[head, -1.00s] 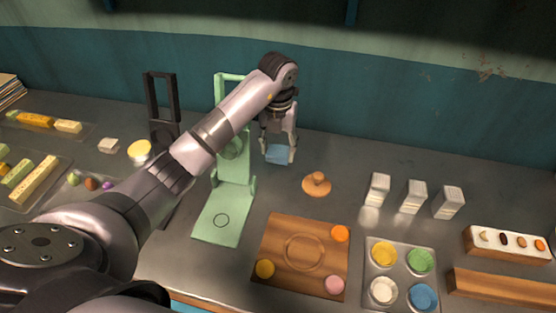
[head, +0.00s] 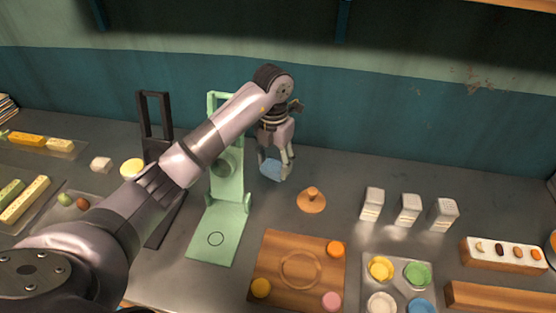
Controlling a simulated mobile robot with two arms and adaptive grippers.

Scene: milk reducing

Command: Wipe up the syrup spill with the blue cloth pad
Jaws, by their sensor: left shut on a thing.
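No syrup spill can be made out in the head view; the arm and pad hide part of the counter. My right gripper is not in view.
A green stand (head: 218,236) and a dark stand (head: 160,236) are left of the pad. A wooden knob (head: 312,203), a wooden board (head: 265,260) and white cartons (head: 372,204) are to the right. A metal tray (head: 399,285) holds coloured cups. Bare counter lies around the knob.

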